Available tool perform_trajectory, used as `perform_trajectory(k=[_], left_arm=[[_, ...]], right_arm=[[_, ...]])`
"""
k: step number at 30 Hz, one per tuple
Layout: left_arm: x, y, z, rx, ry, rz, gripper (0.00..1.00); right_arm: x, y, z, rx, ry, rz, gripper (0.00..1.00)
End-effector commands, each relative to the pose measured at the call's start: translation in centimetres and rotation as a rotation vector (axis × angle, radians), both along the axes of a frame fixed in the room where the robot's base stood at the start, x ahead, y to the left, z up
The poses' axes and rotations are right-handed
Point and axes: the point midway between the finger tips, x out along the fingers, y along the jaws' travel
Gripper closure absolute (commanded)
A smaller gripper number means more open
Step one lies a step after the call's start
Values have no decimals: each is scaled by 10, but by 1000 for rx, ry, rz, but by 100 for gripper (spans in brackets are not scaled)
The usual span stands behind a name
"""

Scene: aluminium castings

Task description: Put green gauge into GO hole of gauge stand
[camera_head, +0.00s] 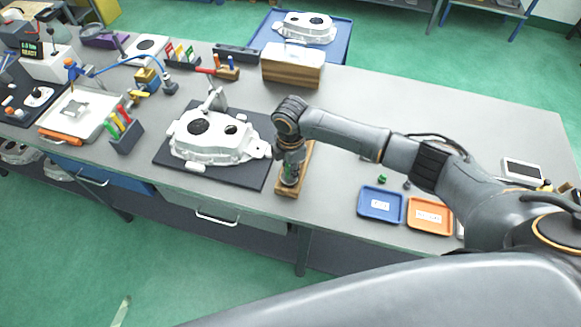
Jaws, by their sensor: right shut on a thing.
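The gauge stand (308,158) is a narrow wooden block on the bench, just right of the dark mat. My right gripper (289,180) points down over the near part of the stand. It is shut on the green gauge (288,170), of which only a small green part shows between the fingers. The gripper and wrist hide most of the stand's top and its holes. I cannot tell whether the gauge's tip is above a hole or inside one. My left gripper is not in view.
A white casting (212,145) lies on the dark mat (180,172) close left of the gripper. A blue tray (364,213) and an orange tray (412,226) are to the right. A wooden-based box (292,75) stands behind. The bench's right rear is clear.

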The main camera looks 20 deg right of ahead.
Motion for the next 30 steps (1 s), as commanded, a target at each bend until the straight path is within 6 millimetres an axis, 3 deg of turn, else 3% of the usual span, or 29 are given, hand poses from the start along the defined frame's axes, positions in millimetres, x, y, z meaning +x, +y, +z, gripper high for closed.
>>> perform_trajectory(k=[14, 15, 18, 30], left_arm=[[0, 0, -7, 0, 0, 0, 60], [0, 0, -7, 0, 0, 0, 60], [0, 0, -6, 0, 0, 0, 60], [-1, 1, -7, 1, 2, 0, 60]], right_arm=[[0, 0, -13, 1, -1, 0, 100], [0, 0, -12, 1, -1, 0, 75], [0, 0, -11, 0, -1, 0, 54], [0, 0, -5, 1, -1, 0, 54]])
